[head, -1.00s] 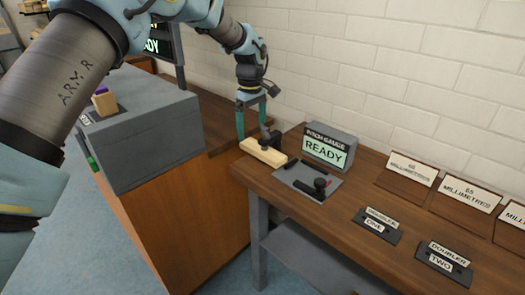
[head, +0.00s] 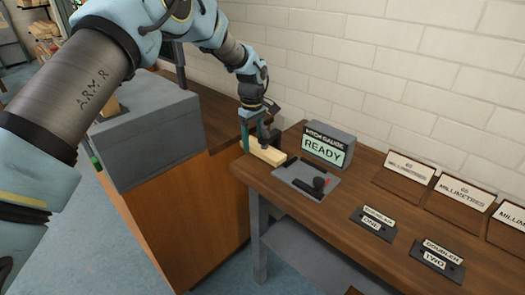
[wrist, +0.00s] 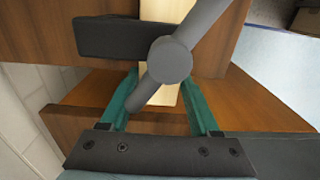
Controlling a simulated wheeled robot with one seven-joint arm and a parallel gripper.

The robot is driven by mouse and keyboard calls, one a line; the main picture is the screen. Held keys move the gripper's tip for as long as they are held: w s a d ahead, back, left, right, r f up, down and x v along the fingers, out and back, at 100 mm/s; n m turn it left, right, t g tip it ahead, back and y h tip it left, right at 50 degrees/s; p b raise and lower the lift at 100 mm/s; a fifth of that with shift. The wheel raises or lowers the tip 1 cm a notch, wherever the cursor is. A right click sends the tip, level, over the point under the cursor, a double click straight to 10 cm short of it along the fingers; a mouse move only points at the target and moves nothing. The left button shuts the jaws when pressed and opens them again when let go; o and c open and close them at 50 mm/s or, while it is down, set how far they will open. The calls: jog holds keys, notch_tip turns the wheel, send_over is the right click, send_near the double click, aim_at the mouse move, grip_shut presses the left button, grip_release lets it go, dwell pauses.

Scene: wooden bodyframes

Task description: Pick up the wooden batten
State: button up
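The wooden batten (head: 268,154), a pale block, lies at the left end of the brown bench. In the wrist view the batten (wrist: 163,10) runs away from me, partly hidden by a dark bar (wrist: 115,37) and a grey rounded rod (wrist: 172,60) crossing above it. Whether the fingertips reach below the batten's top is hard to tell.
A grey box with a READY display (head: 325,147) stands right of the batten. A grey plate (head: 305,181) with a black knob lies before it. Labelled holders (head: 405,172) line the bench's right. A grey box (head: 147,125) stands on the left cabinet. The wall is close behind.

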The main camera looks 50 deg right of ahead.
jog(key=c, duration=0.9)
jog(key=shift+b, duration=0.65)
jog(key=shift+a+r+b, duration=0.2)
jog(key=shift+a+b, duration=1.95)
jog(key=shift+a, duration=6.85)
jog(key=shift+a, duration=0.1)
jog(key=shift+s+a, duration=0.1)
jog(key=shift+a, duration=4)
